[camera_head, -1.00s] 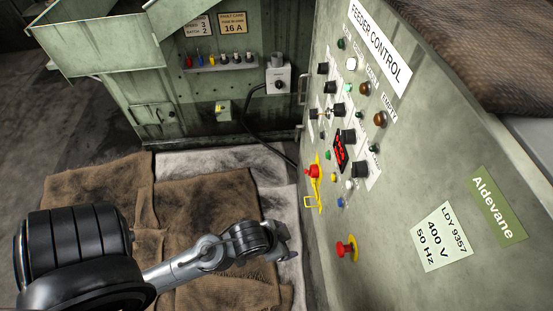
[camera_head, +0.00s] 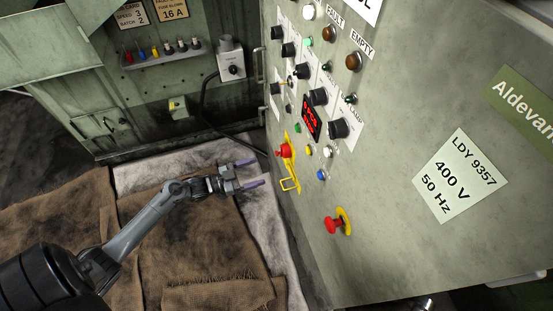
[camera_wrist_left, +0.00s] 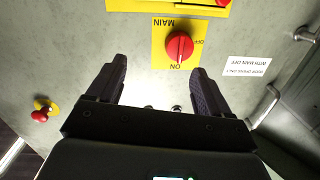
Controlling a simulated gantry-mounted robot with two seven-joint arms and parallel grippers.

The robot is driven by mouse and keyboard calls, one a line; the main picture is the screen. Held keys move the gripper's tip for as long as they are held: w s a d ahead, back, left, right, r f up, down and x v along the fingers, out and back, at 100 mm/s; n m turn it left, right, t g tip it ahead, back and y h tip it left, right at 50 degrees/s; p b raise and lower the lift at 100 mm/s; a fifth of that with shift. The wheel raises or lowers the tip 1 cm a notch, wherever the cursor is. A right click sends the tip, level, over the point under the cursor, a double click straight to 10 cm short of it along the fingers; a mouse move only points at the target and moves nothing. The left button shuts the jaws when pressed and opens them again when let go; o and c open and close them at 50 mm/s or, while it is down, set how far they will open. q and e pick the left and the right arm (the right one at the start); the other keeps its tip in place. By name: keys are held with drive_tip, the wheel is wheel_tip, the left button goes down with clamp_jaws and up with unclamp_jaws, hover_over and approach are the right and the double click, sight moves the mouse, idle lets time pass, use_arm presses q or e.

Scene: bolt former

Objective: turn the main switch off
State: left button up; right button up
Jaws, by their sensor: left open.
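The main switch (camera_wrist_left: 179,46) is a red rotary knob on a yellow plate marked MAIN, ON and OFF, upside down in the left wrist view. Its grip ridge appears to line up with the ON mark. My left gripper (camera_head: 252,172) is open and empty, its two dark fingers pointing toward the control panel in the head view. In the left wrist view, the open fingers (camera_wrist_left: 160,68) reach toward the switch plate, and the knob shows beyond them, nearer the right finger. No contact is visible. My right gripper is out of view.
The panel (camera_head: 390,255) carries several knobs and buttons. A grey switch box (camera_head: 231,62) stands behind. Brown cloths (camera_head: 185,245) cover the floor.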

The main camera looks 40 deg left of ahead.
sight(285, 151)
use_arm(q)
drive_tip(key=w+d+b, duration=0.1)
drive_tip(key=w+b, duration=0.2)
drive_tip(key=w, duration=0.8)
drive_tip(key=shift+d+r+t+b, duration=0.3)
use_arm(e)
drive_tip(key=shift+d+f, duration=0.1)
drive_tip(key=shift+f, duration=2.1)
